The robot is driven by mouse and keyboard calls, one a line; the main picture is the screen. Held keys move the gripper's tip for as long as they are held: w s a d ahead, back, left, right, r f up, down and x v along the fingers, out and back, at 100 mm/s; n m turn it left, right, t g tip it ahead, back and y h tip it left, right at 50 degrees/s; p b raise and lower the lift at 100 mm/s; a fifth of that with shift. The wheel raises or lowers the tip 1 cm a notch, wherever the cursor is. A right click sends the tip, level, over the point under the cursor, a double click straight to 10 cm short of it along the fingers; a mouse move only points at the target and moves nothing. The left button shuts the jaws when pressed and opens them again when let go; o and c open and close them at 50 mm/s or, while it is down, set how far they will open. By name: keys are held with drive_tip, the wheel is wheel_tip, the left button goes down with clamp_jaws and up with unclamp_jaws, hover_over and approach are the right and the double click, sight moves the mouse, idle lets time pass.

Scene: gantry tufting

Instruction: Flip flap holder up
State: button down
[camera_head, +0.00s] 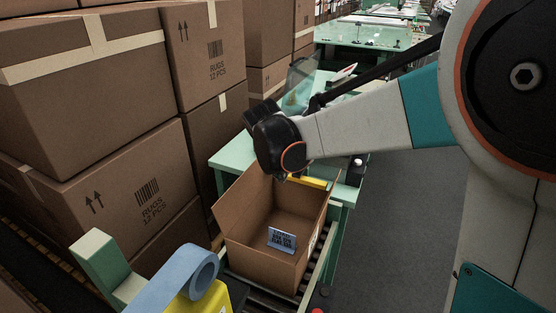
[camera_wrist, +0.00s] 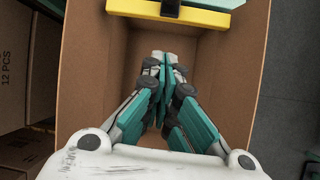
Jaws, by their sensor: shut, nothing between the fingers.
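An open cardboard box (camera_head: 250,249) stands on a roller conveyor, below my wrist. A yellow bar (camera_head: 312,182), which looks like the flap holder, lies at the box's far edge, partly hidden by my arm. In the wrist view the yellow bar (camera_wrist: 205,16) crosses the top of the picture, with a dark piece at its middle. My gripper (camera_wrist: 164,62) is shut and empty, over the box opening and apart from the bar. In the head view my wrist mostly hides the gripper. A small blue-grey printed card (camera_head: 281,240) sits inside the box.
Stacked rug cartons (camera_head: 85,90) stand close on the left. A blue tape roll (camera_head: 190,271) on a yellow dispenser is at the near left. A green table (camera_head: 230,160) lies beyond the box. The grey floor (camera_head: 405,220) on the right is clear.

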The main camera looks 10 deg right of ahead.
sight(300, 168)
idle(0.3)
drive_tip(key=b+x, duration=0.4)
drive_tip(key=x, duration=0.7)
drive_tip(key=r, duration=0.1)
drive_tip(key=w+d+r, duration=0.1)
drive_tip(key=r, duration=0.2)
drive_tip(key=shift+w+d, duration=0.15)
drive_tip(key=shift+d, duration=0.15)
drive_tip(key=shift+r, duration=0.1)
drive_tip(key=shift+w+d+r+g+p, duration=0.1)
drive_tip(key=shift+w+r+g+p, duration=0.1)
drive_tip(key=shift+g+p, duration=0.15)
